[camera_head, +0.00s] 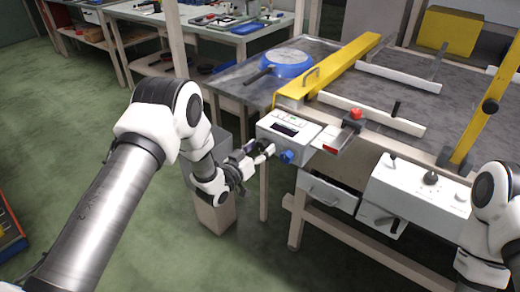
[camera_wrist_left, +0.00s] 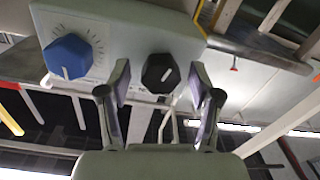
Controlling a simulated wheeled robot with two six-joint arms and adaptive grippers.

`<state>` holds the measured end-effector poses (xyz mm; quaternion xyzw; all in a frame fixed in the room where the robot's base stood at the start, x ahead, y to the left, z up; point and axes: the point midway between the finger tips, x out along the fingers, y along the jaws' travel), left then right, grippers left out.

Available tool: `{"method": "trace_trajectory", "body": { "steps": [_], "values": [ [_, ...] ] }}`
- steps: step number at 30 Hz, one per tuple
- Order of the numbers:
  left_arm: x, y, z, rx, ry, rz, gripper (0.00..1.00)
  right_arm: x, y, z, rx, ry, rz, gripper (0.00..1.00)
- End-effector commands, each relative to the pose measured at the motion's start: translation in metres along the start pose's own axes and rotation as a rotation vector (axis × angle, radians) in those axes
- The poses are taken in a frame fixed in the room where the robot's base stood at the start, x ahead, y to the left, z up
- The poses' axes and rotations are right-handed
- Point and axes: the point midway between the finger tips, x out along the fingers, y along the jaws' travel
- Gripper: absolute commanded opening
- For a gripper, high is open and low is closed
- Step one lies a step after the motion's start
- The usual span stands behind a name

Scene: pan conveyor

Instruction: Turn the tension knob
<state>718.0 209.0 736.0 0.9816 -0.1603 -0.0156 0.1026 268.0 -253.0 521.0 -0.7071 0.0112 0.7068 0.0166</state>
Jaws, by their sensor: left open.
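A white control box (camera_head: 285,135) with a small display is fixed at the table's near left corner. A blue knob (camera_head: 287,157) sits on its front. In the left wrist view the blue knob (camera_wrist_left: 68,57) has a white pointer line and a printed scale around it. A black knob (camera_wrist_left: 160,73) with a pale mark is beside it. I cannot tell from any readable label which is the tension knob. My left gripper (camera_head: 263,152) is open in front of the box; in its wrist view its fingers (camera_wrist_left: 158,90) stand either side of the black knob, contact unclear. My right gripper is out of view.
A red-topped fixture (camera_head: 355,115) stands right of the box. A second control panel (camera_head: 420,192) with levers and a black knob is further right.

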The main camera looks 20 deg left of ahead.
Motion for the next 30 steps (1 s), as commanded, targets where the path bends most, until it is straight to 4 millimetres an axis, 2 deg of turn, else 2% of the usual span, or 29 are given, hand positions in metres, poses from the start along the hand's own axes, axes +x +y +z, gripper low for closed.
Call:
{"method": "trace_trajectory", "body": {
  "steps": [6, 7, 9, 12, 22, 30],
  "values": [
    [0.0018, -0.0003, 0.0006, -0.001, -0.002, -0.001, 0.64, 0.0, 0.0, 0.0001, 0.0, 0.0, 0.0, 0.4],
    [0.0018, -0.0003, 0.0005, -0.001, -0.002, -0.001, 0.6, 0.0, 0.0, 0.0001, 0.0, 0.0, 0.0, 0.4],
    [0.0017, -0.0002, 0.0006, -0.001, -0.002, -0.001, 0.36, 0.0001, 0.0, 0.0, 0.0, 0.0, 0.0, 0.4],
    [0.0016, -0.0003, 0.0006, -0.001, -0.002, -0.001, 0.04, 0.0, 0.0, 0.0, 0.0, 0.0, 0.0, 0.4],
    [0.0016, -0.0004, 0.0004, 0.021, 0.0, -0.001, 0.04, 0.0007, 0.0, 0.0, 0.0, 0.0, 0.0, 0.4],
    [0.0017, -0.0009, 0.0004, 0.143, 0.004, 0.0, 0.04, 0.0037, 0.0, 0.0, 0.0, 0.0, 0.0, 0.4]
  ]
}}
